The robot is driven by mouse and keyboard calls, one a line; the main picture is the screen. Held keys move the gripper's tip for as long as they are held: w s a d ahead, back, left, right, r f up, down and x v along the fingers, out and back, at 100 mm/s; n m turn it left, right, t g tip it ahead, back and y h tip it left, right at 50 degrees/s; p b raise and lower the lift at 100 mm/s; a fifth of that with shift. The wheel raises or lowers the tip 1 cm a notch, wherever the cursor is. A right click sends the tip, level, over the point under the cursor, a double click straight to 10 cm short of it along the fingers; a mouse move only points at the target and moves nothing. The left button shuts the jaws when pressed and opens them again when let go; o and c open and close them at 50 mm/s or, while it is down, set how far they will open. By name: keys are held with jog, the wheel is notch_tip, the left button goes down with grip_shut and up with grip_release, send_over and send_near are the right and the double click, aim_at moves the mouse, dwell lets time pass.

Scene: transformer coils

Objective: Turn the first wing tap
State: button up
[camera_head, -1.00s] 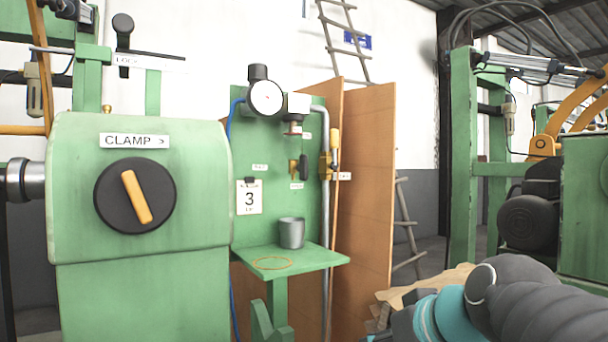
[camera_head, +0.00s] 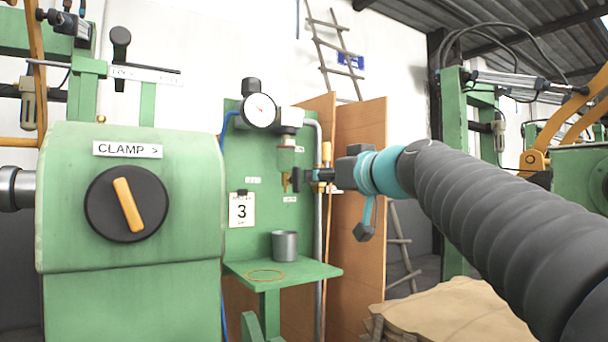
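A small brass tap (camera_head: 285,182) hangs under the regulator on the green panel, left of the vertical pipe. A dark wing handle (camera_head: 296,179) shows at its right side. My gripper (camera_head: 312,176) reaches in from the right at the tap's height, with its dark fingers pointing left towards the handle. The fingertips look very close to the handle; I cannot tell whether they touch it. The fingers are small and seen from behind and the side, so their opening is unclear. My gripper and wrist hide most of the brass valve on the pipe.
A round gauge (camera_head: 258,110) sits above the tap. A grey cup (camera_head: 285,245) and an orange ring (camera_head: 265,275) are on the green shelf (camera_head: 318,270) below. Left stands a green machine with a CLAMP knob (camera_head: 127,204). A brown board (camera_head: 360,260) stands behind my wrist.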

aim_at(299, 177)
jog(key=p+x, duration=0.2)
jog(key=x, duration=0.6)
jog(key=shift+w+a, duration=0.2)
grip_shut()
